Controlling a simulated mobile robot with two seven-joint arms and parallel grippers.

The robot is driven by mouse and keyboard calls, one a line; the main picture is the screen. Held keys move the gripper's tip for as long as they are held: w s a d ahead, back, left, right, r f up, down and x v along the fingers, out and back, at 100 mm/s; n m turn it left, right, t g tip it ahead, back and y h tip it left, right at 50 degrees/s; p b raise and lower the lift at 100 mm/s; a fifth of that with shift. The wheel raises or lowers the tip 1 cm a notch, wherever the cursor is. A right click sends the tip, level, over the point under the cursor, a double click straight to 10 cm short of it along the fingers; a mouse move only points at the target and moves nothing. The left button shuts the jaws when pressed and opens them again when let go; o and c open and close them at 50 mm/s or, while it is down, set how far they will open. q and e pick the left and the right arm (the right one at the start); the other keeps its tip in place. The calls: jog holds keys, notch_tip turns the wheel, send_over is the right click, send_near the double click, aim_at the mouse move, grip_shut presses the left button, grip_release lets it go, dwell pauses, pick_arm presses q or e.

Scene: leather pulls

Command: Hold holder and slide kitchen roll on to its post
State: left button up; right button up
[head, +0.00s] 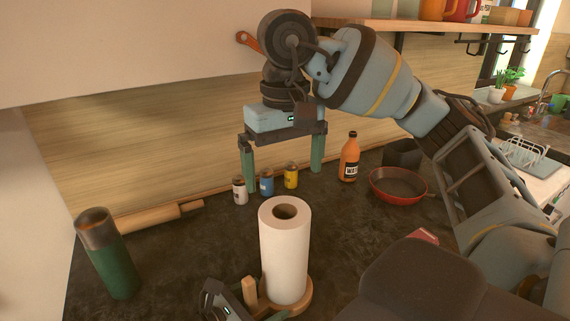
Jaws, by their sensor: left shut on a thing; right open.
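The white kitchen roll (284,255) stands upright at the front middle of the dark counter in the head view. Its lower end is at the round wooden holder (303,304), whose rim shows around the roll's foot. The hole in the roll's top is dark, and no post sticks out above it. My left gripper (248,302) is low at the roll's left, shut on the holder near a short wooden upright; its fingertips are partly cut off by the frame edge. My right gripper (283,178) is open and empty, pointing down, above and behind the roll.
Small white, blue (266,182) and yellow jars stand behind the roll. An orange bottle (349,158) and a red pan (398,185) are at right. A green flask (108,255) and a rolling pin (150,216) are at left. A wooden shelf (365,24) hangs above.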

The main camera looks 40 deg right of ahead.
pick_arm(q)
jog(key=shift+f, duration=0.15)
jog(key=o, duration=0.7)
jog(key=shift+c, duration=0.2)
jog(key=v, duration=1.2)
jog(key=shift+d, duration=0.1)
